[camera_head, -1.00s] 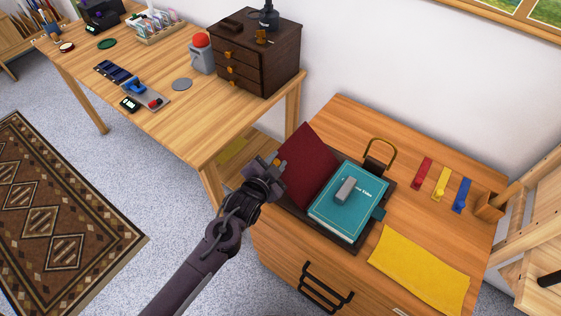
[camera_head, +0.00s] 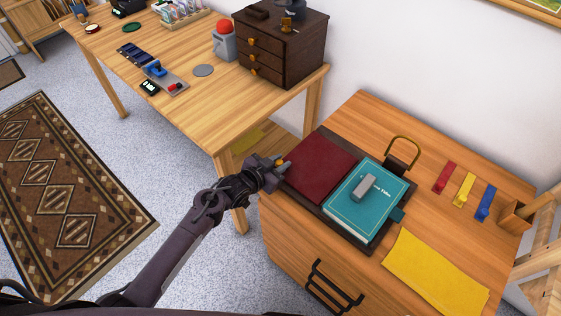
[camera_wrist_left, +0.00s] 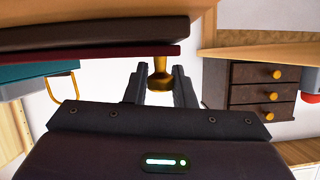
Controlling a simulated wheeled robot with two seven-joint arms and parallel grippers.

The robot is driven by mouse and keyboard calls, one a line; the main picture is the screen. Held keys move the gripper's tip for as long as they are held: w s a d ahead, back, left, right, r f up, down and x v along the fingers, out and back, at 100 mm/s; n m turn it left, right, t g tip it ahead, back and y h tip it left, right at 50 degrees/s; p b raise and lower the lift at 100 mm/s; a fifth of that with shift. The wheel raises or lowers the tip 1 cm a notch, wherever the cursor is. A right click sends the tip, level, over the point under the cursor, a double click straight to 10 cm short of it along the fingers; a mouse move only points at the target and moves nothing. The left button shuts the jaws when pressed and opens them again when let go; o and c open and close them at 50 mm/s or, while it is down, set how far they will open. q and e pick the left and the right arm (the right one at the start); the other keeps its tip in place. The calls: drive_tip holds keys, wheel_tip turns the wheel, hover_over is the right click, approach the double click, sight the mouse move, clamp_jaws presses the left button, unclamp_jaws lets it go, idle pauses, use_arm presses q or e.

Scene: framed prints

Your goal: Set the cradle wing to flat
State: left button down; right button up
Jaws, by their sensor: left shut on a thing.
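The cradle has a dark base (camera_head: 374,240) on the wooden cabinet top, with a dark red wing (camera_head: 318,170) on its left side. The wing lies flat or nearly so, beside a teal book (camera_head: 368,203) that has a grey block (camera_head: 364,187) on it. My left gripper (camera_head: 277,165) is at the wing's left edge, shut on a small brass knob (camera_wrist_left: 160,80). In the left wrist view the red wing (camera_wrist_left: 90,55) runs about parallel to the dark base (camera_wrist_left: 90,30). My right gripper is not in view.
A brass loop (camera_head: 404,147) stands behind the book. A yellow cloth (camera_head: 435,272) lies in front, and red, yellow and blue tabs (camera_head: 463,190) lie to the right. A long table with a dark drawer chest (camera_head: 281,45) stands at the back left.

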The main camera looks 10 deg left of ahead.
use_arm(q)
drive_tip(key=shift+a+f, duration=0.1)
drive_tip(key=shift+f, duration=0.1)
drive_tip(key=c, duration=1.3)
unclamp_jaws()
drive_tip(key=shift+v, duration=3.9)
